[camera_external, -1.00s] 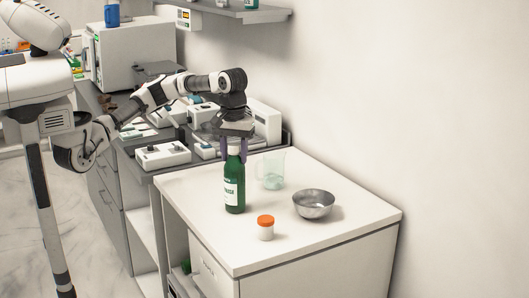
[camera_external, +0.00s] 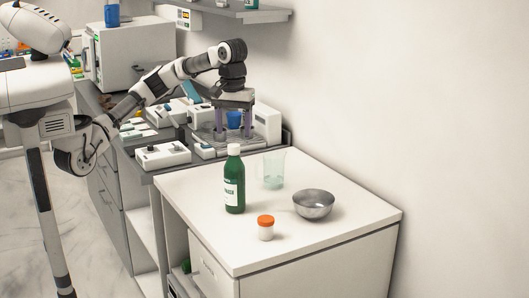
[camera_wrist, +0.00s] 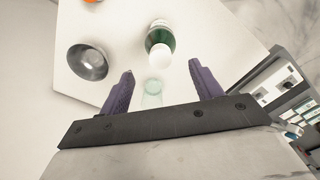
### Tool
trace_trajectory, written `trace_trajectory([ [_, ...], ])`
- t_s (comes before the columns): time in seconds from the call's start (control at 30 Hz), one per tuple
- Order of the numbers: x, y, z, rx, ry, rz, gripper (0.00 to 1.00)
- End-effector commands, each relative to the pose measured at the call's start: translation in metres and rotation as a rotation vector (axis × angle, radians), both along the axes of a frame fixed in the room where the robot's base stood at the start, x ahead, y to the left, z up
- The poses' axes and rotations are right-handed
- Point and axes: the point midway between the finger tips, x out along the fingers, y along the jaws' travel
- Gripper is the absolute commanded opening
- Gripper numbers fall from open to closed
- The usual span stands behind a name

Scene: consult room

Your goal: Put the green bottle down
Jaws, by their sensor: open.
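The green bottle (camera_external: 234,185) with a white cap and a white label stands upright on the white table (camera_external: 330,244). In the wrist view the green bottle (camera_wrist: 161,38) is seen from above, beyond my fingertips. My gripper (camera_external: 233,134) is open and empty, raised behind and above the bottle and clear of it. In the wrist view its two purple fingers (camera_wrist: 165,78) are spread wide, with nothing held between them.
A clear beaker (camera_external: 274,169), a metal bowl (camera_external: 314,205) and a small white jar with an orange lid (camera_external: 266,227) stand near the bottle. Lab devices (camera_external: 162,155) crowd the lower counter behind. The table's right front is clear.

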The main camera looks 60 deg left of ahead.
Motion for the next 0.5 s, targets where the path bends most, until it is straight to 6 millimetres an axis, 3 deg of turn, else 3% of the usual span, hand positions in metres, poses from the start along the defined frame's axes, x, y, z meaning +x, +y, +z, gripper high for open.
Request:
trace_trajectory([
  [0.2,0.000,-0.001,0.032,-0.001,-0.001,0.001,0.64],
  [0.5,0.000,0.000,0.040,0.000,0.001,-0.001,0.64],
])
